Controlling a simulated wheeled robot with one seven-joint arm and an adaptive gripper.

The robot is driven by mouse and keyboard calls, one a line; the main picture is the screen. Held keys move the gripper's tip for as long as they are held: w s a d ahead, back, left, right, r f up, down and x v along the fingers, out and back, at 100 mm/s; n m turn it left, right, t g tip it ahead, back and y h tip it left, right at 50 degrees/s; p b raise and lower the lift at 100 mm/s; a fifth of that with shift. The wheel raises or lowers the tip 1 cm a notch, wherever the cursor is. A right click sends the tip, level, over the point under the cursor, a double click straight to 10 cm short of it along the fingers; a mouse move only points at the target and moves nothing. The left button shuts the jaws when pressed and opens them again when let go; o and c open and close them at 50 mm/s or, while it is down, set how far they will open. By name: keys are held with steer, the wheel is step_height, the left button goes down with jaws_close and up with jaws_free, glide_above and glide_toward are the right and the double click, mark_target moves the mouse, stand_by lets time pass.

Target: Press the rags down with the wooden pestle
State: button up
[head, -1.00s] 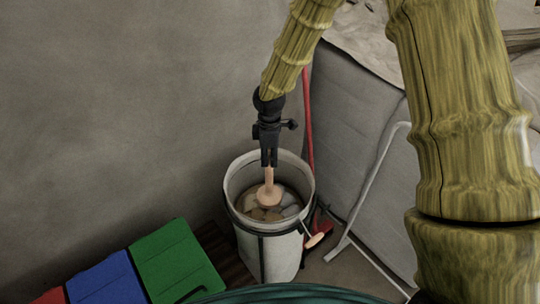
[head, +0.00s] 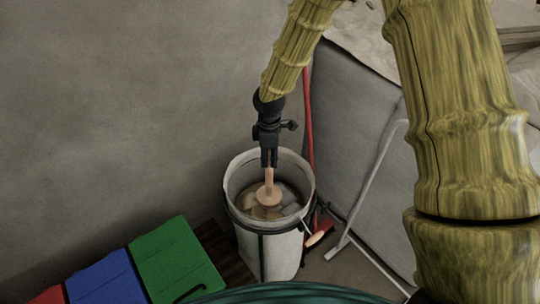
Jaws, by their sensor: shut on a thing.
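The wooden pestle (head: 269,194) is held upright, its round head down inside a tall white bucket (head: 235,165). My gripper (head: 269,162) is shut on the upper part of the pestle's handle, at about the level of the bucket's rim. The rags (head: 289,198) lie in the bucket as brownish and greyish lumps around the pestle head. The head covers some of them, and it appears to be at their level, but I cannot tell how hard it touches them.
Green (head: 177,259), blue (head: 104,279) and red (head: 48,296) lids stand at the lower left. A red pole (head: 308,120) and a white metal frame (head: 367,187) stand right of the bucket, before a grey padded block (head: 357,115). A bare wall is behind.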

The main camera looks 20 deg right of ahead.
mark_target(269, 182)
steer(key=shift+f+b, duration=3.05)
steer(key=shift+f, duration=3.8)
